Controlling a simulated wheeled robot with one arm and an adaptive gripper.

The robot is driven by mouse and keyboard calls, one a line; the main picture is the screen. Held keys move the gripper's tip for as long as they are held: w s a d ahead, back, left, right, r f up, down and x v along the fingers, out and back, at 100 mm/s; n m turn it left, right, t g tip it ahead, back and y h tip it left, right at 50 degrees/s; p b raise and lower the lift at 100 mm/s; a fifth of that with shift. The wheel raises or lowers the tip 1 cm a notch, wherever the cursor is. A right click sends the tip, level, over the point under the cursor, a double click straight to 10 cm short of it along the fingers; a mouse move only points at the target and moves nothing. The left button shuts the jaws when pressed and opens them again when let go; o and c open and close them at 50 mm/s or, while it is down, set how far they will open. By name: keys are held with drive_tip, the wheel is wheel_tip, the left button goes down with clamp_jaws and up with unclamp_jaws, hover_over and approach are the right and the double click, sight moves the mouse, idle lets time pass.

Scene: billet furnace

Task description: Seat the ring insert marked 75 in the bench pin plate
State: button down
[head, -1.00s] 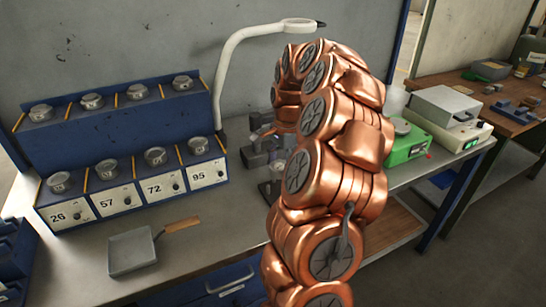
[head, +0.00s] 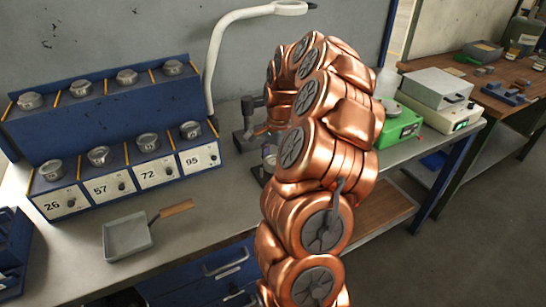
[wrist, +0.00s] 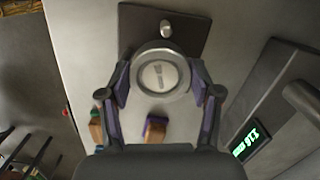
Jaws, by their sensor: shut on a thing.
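In the wrist view my gripper (wrist: 161,92) is shut on a round metal ring insert (wrist: 160,74), with a finger on each side of it. A small dark mark shows on the insert's face, too small to read as a number. A dark plate (wrist: 133,22) with an upright metal pin (wrist: 166,29) lies just beyond the insert and partly behind it. Whether the insert touches the plate cannot be told. In the head view my arm hides most of the gripper and plate area.
A blue rack (head: 45,143) holds several metal inserts over labels 26, 57, 72 and 95. A pan (head: 128,237) lies in front. A green device (head: 399,123) and a grey box with a lit display (head: 436,90) stand right. A lamp (head: 215,60) arches behind.

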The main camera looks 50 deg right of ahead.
drive_tip(key=c, duration=1.9)
unclamp_jaws()
drive_tip(key=shift+s+a+f, duration=0.2)
drive_tip(key=shift+f, duration=0.3)
drive_tip(key=shift+s+a+f, duration=0.2)
drive_tip(key=shift+f, duration=0.3)
drive_tip(key=o, duration=0.4)
drive_tip(key=shift+w+d+f+g, duration=0.1)
drive_tip(key=shift+w+f+g, duration=0.1)
drive_tip(key=shift+g, duration=0.1)
drive_tip(key=shift+s+r, duration=0.1)
drive_tip(key=shift+s, duration=0.05)
clamp_jaws()
drive_tip(key=shift+w+d+r+b, duration=0.1)
drive_tip(key=shift+w+r+b, duration=0.1)
drive_tip(key=shift+b, duration=0.15)
drive_tip(key=shift+r, duration=0.2)
